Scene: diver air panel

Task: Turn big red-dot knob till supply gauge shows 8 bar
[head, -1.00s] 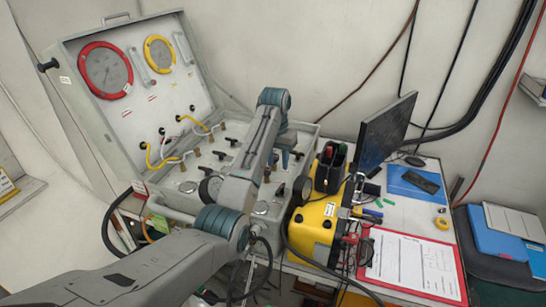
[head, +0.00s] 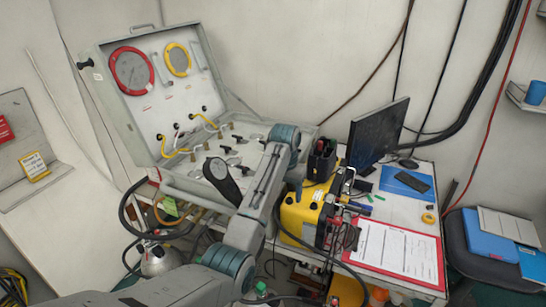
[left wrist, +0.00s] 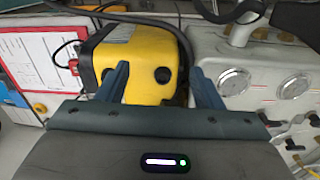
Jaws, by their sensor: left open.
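The grey panel case (head: 165,183) stands open on the table. Its lid carries a red-ringed gauge (head: 131,70) and a yellow-ringed gauge (head: 178,59); their readings are too small to tell. A large black knob-like part (head: 222,180) rises at the panel's front left; no red dot shows on it. Two small dials, one left (left wrist: 235,80) and one right (left wrist: 293,86), show on the panel in the left wrist view. My left gripper (left wrist: 160,78) is open and empty, its fingers pointing toward a yellow box beside the panel. My right gripper is out of view.
The yellow box (head: 300,218) stands right of the case; it also shows in the left wrist view (left wrist: 140,60). A monitor (head: 378,133), a red clipboard (head: 398,250) and cables are farther right. Yellow hoses (head: 178,152) cross the panel's back.

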